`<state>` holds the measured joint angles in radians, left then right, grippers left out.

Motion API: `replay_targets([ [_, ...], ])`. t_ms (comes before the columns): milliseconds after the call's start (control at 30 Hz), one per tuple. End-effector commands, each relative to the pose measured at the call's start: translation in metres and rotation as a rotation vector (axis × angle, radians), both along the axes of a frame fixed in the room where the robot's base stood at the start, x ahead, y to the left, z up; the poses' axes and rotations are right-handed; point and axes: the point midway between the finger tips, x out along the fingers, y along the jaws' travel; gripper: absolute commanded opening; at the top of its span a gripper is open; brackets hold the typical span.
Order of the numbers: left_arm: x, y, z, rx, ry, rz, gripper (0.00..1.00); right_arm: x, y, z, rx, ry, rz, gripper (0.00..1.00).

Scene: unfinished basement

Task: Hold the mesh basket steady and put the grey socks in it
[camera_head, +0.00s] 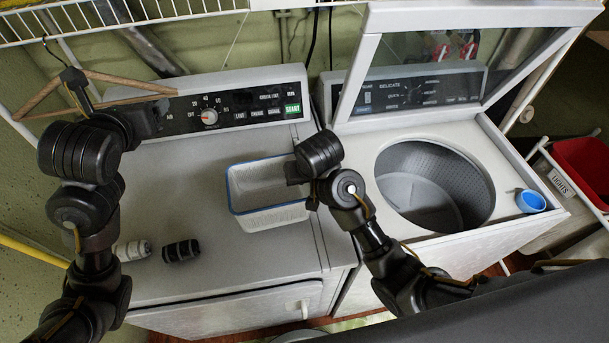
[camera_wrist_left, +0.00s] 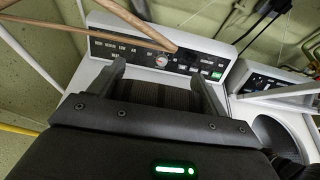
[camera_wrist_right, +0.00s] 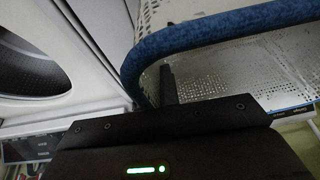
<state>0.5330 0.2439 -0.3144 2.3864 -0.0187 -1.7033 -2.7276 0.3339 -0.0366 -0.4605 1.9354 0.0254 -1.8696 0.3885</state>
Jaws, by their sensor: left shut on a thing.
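My left gripper (camera_wrist_left: 160,85) is shut on a dark grey ribbed sock bundle (camera_wrist_left: 160,97), held between its fingers in the left wrist view. In the head view the arm hides this grip. The white mesh basket (camera_head: 240,210) with a blue rim stands upright on the left machine and looks empty. My right gripper (camera_head: 298,173) is at its right rim. In the right wrist view a dark finger (camera_wrist_right: 169,84) shows close beside the blue rim (camera_wrist_right: 210,32); whether the jaws clamp the wall is unclear. A pale striped sock bundle (camera_head: 131,250) and a black one (camera_head: 181,250) lie at front left.
A wooden hanger (camera_head: 130,82) hangs from the wire shelf (camera_head: 150,18) above my left arm. The control panel (camera_head: 245,108) stands behind the basket. At right is an open washer (camera_head: 480,150) with a blue cup (camera_head: 531,201).

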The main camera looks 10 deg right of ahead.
Motion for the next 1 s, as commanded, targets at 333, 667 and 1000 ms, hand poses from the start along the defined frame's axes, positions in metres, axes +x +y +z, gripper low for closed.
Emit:
replay_targets([
  [333,0.0,0.0,-0.004,0.0,0.0,0.0,0.54,0.0,0.0,-0.016,-0.001,0.001,0.0,0.0],
  [667,0.0,0.0,-0.008,0.0,0.0,0.0,0.54,0.0,0.0,-0.03,0.0,0.001,0.0,0.0],
  [1000,0.0,0.0,-0.011,0.0,0.0,0.0,0.54,0.0,0.0,-0.043,0.0,0.0,0.0,0.0],
])
